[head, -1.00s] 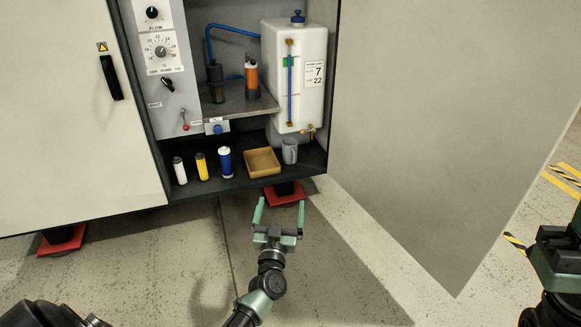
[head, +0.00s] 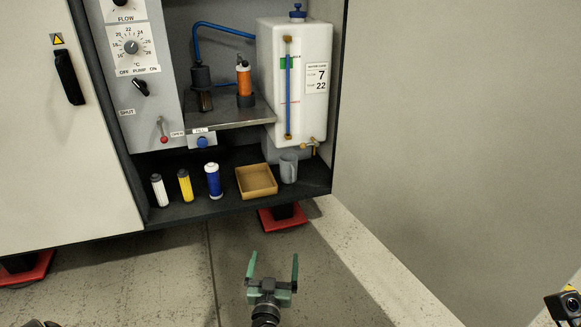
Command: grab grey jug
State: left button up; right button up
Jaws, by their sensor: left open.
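The grey jug (head: 288,168) stands upright on the dark bottom shelf of the cabinet, at the right end, just right of a tan tray. My left gripper (head: 273,262) is in front of the cabinet, below the jug in the picture and apart from it. Its two green fingers are spread and point toward the cabinet, with nothing between them. A small part of my right arm (head: 566,305) shows at the lower right edge; its fingers cannot be made out.
The tan tray (head: 256,181) and white, yellow and blue cylinders (head: 213,181) stand left of the jug. A white tank (head: 291,80) with a tap hangs above it. The open cabinet door (head: 450,140) blocks the right side. A red foot (head: 282,219) is below.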

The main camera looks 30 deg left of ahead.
aim_at(290, 171)
jog(key=i+j, duration=0.45)
jog(key=i, duration=0.2)
jog(key=i+j, duration=0.45)
jog(key=i, duration=0.2)
